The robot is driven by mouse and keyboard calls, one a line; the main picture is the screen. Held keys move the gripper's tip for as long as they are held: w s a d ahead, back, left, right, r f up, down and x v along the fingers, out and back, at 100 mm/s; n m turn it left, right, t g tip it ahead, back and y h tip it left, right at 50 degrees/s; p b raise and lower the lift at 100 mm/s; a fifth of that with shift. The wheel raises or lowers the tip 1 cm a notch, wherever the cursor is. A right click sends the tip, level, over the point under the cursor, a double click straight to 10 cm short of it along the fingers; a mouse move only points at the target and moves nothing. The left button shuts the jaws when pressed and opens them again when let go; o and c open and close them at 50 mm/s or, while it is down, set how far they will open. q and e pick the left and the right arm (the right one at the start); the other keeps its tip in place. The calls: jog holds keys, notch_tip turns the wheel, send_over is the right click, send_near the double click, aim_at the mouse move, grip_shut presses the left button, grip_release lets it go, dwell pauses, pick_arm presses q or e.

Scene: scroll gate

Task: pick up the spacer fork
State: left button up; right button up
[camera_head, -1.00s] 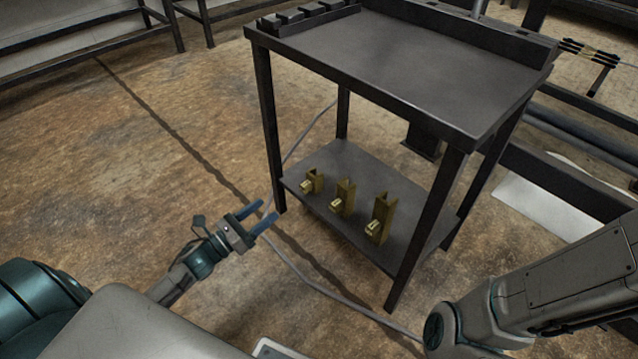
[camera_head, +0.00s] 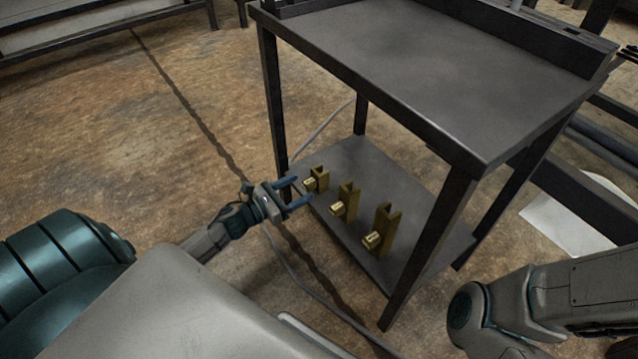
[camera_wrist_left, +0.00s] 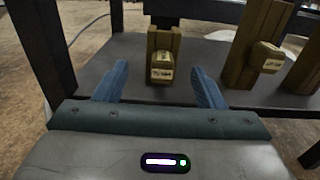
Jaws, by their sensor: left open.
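Three brass forked pieces of rising size stand upright in a row on the lower shelf (camera_head: 345,158) of a dark metal cart. The smallest fork (camera_head: 317,179) is at the left, the middle fork (camera_head: 345,202) is between, and the tallest fork (camera_head: 383,230) is nearest the front right. Which one is the spacer fork I cannot tell; their labels are too small to read. My left gripper (camera_head: 298,191) is open with blue fingers at the shelf's left edge, pointing at the smallest fork. In the left wrist view the smallest fork (camera_wrist_left: 163,55) stands ahead, between and beyond the fingertips, apart from them.
The cart's dark top (camera_head: 420,65) overhangs the shelf. A front leg (camera_head: 430,240) rises to the right of the forks and a left leg (camera_head: 271,100) stands beside my gripper. A cable (camera_head: 300,275) lies on the floor. My right arm is at lower right, its gripper out of frame.

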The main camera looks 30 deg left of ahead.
aim_at(304, 185)
pick_arm(q)
jog(key=shift+r+b+x, duration=0.15)
jog(key=shift+b+x, duration=0.2)
jog(key=shift+x, duration=1)
jog(key=shift+r+b+x, duration=0.1)
jog(key=shift+b+x, duration=0.2)
jog(key=shift+x, duration=1.05)
jog(key=shift+d, duration=0.15)
jog(key=shift+s, duration=0.1)
jog(key=shift+c, duration=0.2)
jog(key=c, duration=1.2)
jog(key=shift+c, duration=0.2)
jog(key=shift+r, duration=0.1)
